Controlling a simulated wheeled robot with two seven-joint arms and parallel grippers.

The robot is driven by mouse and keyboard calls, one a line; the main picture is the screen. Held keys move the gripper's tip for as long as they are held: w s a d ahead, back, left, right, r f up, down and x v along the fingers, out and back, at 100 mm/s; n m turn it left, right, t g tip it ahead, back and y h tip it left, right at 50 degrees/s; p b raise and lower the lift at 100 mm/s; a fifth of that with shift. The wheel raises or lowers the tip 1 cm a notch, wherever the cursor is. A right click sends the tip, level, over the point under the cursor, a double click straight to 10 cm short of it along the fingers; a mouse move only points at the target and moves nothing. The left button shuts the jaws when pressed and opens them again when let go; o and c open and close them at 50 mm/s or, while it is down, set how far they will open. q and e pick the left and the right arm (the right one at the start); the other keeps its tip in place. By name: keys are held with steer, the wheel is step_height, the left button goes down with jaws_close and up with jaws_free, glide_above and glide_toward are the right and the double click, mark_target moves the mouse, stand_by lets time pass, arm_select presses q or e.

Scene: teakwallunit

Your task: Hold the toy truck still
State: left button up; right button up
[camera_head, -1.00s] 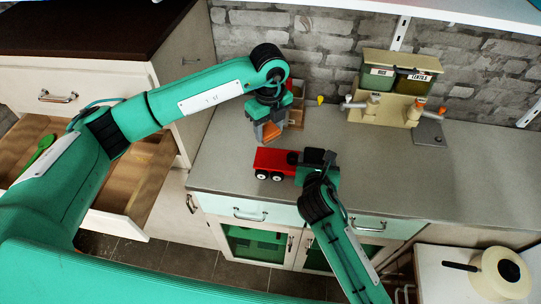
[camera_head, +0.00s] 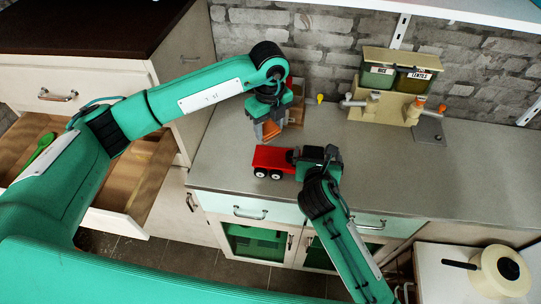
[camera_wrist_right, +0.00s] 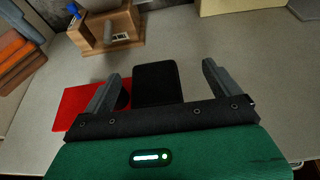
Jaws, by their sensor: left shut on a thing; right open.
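The toy truck has a red bed (camera_head: 272,157) and a dark front end, and stands on the grey counter near its front edge. In the right wrist view, its red bed (camera_wrist_right: 75,105) lies at the left, beside a black block-like part (camera_wrist_right: 156,84). My right gripper (camera_wrist_right: 160,73) is open, its fingers apart on either side of the black part. Whether they touch it is unclear. In the head view, my right gripper (camera_head: 312,157) hides the truck's right end. My left gripper (camera_head: 268,120) is shut on an orange-brown piece (camera_head: 270,131), behind the truck.
A wooden holder (camera_head: 297,104) stands beside my left gripper, near the wall. A beige dispenser stand (camera_head: 385,105) with two labelled containers stands at the back right. The counter (camera_head: 440,185) is clear on the right. A cream pan (camera_head: 500,270) is at lower right.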

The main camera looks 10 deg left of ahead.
steer(key=shift+o, duration=0.7)
steer(key=v, duration=0.8)
